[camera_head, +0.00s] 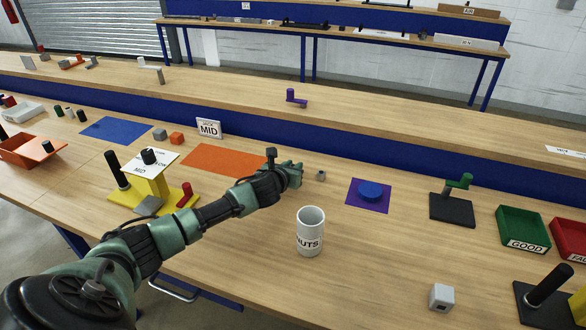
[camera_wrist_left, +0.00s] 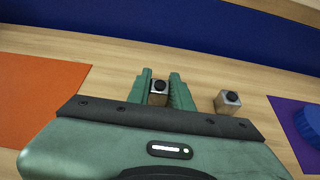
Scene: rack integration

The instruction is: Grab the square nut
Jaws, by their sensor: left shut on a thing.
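My left gripper (camera_head: 296,172) is low over the wooden table, between the orange mat and the purple mat. In the left wrist view its green fingers (camera_wrist_left: 160,82) are shut on a small square nut (camera_wrist_left: 158,91), a greyish block with a round black centre. In the head view this nut is hidden by the gripper. A second, similar square nut (camera_wrist_left: 228,101) stands on the table just right of the fingers; it also shows in the head view (camera_head: 320,175). A white cup labelled NUTS (camera_head: 310,236) stands in front of the gripper. My right gripper is not in view.
The orange mat (camera_head: 222,160) lies left of the gripper, the purple mat (camera_head: 356,203) with a blue disc to the right. A yellow stand (camera_head: 158,187) is beside my forearm. A blue riser (camera_head: 350,165) runs behind. The table around the cup is clear.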

